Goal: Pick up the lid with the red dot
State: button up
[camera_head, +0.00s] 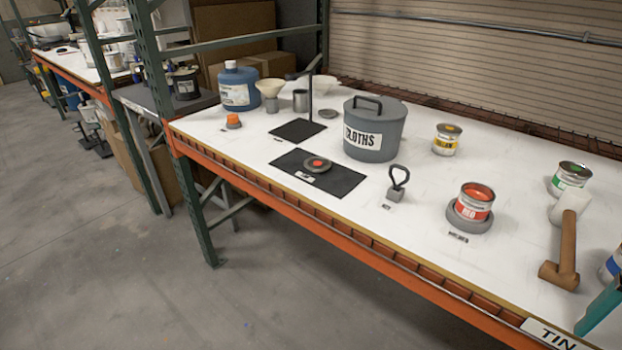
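The lid with the red dot (317,164) is a small round dark grey disc with a red-orange spot in its middle. It lies flat on the front black mat (345,183), towards the mat's back left part, with a small white label in front of it. Nothing covers the lid. My gripper is not in view.
A grey pot marked CLOTHS (375,130) stands behind the mat, and a dark upright post (310,98) rises at the rear mat. A weight with a looped handle (396,185) is right of the mat. The open red tin (474,202) and mallet (567,240) are further right.

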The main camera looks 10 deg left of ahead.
aim_at(317, 165)
jog(key=u, duration=0.1)
jog(key=k, duration=0.25)
jog(key=u, duration=1.55)
jog(key=k, duration=0.65)
jog(key=z, duration=0.75)
jog(key=i, duration=1.15)
jog(key=z, duration=0.1)
